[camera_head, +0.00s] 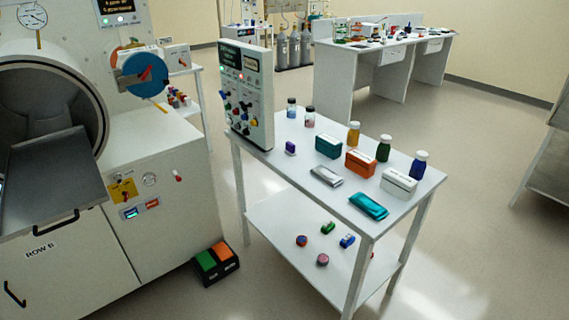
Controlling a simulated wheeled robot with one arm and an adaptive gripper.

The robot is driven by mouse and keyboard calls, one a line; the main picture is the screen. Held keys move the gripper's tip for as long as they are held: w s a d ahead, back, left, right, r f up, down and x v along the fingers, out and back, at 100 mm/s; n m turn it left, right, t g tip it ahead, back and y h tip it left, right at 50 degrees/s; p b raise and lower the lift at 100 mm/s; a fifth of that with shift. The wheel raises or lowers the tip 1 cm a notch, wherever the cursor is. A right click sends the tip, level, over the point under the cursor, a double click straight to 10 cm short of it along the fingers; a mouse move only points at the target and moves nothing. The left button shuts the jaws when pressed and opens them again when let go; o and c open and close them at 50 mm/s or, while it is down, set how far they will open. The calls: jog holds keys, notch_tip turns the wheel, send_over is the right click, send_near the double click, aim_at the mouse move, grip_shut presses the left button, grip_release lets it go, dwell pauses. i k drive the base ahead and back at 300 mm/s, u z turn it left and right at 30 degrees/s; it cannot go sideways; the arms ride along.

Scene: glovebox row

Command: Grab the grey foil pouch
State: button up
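A grey foil pouch (326,176) lies flat on the top of the white table (290,165), near its front edge. A teal pouch (368,206) lies to its right, closer to the front right corner. My gripper does not show in this view.
Floor is clear right.

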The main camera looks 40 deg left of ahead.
aim_at(322, 173)
jog(key=u, duration=1.05)
jog(key=i, duration=0.95)
jog(key=u, duration=1.1)
